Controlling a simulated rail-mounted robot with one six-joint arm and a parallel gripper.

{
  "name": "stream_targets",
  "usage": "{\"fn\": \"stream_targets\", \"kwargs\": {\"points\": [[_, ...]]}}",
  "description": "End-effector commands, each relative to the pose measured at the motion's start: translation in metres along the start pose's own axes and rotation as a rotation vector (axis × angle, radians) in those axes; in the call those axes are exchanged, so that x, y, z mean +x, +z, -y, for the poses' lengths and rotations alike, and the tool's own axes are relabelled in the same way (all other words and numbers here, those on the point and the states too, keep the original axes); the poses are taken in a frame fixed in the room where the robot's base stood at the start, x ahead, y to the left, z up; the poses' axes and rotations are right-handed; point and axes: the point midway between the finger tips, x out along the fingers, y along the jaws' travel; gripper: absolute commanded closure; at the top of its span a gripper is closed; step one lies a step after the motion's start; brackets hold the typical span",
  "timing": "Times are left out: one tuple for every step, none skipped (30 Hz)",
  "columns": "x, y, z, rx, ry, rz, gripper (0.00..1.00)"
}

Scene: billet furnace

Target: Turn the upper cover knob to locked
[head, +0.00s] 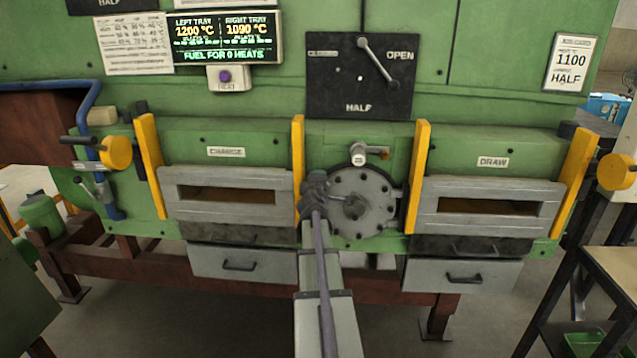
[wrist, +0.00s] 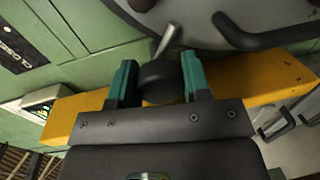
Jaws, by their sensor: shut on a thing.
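The round grey bolted cover (head: 372,218) sits in the middle of the furnace front, with a dark handle at its centre. It also shows along the top of the wrist view (wrist: 205,20). The black upper cover knob (wrist: 160,84) is at the cover's left edge, on a short metal stem. My gripper (head: 316,187) reaches that edge from below and in front. In the wrist view, its two green fingers (wrist: 158,82) are shut on the knob, one on each side. My gripper and arm hide most of the knob and the cover's left edge in the head view.
Yellow upright bars (head: 298,158) (head: 419,175) stand on both sides of the cover. A small fitting (head: 358,154) sticks out above it. The charge door (head: 228,212) is left, the draw door (head: 487,226) right, with drawers below.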

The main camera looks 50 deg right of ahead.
Motion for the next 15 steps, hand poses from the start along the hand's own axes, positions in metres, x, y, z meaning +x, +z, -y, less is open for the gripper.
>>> {"fn": "stream_targets", "kwargs": {"points": [[-0.0018,0.0018,0.0019,0.024,-0.004,0.003,0.80],[-0.0018,0.0018,0.0019,0.037,-0.004,0.001,0.80],[-0.0018,0.0018,0.0019,0.056,-0.004,-0.001,0.80],[-0.0018,0.0018,0.0020,0.068,-0.004,-0.002,0.80],[-0.0018,0.0017,0.0020,0.078,-0.005,-0.003,0.80],[-0.0019,0.0017,0.0020,0.089,-0.005,-0.005,0.80],[-0.0019,0.0017,0.0020,0.097,-0.005,-0.006,0.80],[-0.0018,0.0017,0.0019,0.104,-0.005,-0.007,0.80],[-0.0018,0.0017,0.0019,0.112,-0.005,-0.008,0.80],[-0.0018,0.0017,0.0019,0.117,-0.005,-0.008,0.80],[-0.0018,0.0017,0.0019,0.121,-0.005,-0.009,0.80],[-0.0019,0.0016,0.0019,0.125,-0.005,-0.009,0.80],[-0.0019,0.0016,0.0019,0.128,-0.005,-0.010,0.80],[-0.0018,0.0016,0.0019,0.129,-0.005,-0.010,0.80],[-0.0018,0.0016,0.0019,0.130,-0.005,-0.010,0.80]]}}
